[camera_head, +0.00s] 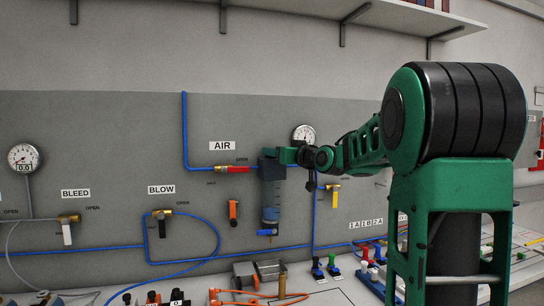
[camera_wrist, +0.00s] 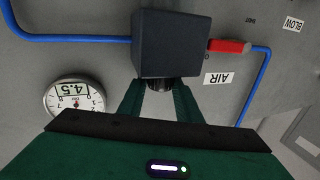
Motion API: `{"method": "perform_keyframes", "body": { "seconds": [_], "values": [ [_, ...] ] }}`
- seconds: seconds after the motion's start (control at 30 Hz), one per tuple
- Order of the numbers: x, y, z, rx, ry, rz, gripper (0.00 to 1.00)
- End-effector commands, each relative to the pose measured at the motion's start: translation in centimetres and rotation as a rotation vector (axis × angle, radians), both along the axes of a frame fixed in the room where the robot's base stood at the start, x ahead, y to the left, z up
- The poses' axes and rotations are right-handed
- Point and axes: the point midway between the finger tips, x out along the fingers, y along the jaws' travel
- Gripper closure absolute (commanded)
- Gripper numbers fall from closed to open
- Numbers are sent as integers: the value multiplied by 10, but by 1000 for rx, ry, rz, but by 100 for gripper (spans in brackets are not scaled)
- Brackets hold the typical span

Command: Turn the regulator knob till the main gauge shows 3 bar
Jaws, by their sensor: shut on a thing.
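The regulator is a dark block (camera_wrist: 175,42) on the grey wall panel; in the head view it shows as a dark body (camera_head: 270,172) above a blue bowl. Its black knob (camera_wrist: 158,84) is partly hidden between my fingers. My green gripper (camera_wrist: 158,92) is shut on the knob, one finger on each side. In the head view my gripper (camera_head: 287,155) reaches the regulator from the right. The round main gauge (camera_wrist: 75,97) appears upside down in the wrist view, and its display seems to read 4.5. In the head view this gauge (camera_head: 304,134) is too small to read.
A red valve handle (camera_head: 236,169) and blue air hose (camera_head: 184,130) lie left of the regulator. An orange handle (camera_head: 233,212) hangs near the bowl. Another gauge (camera_head: 23,157) at far left reads 0.0. Below, a bench (camera_head: 335,292) carries fittings and small valves.

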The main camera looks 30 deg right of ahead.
Motion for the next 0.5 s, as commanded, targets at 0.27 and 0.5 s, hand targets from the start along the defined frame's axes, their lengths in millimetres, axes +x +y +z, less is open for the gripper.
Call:
{"method": "perform_keyframes", "body": {
  "seconds": [0.27, 0.5],
  "values": [
    [1, 0, -1, 4, 1, 75, 91],
    [2, -4, -1, 4, 0, 242, 91]
  ]
}}
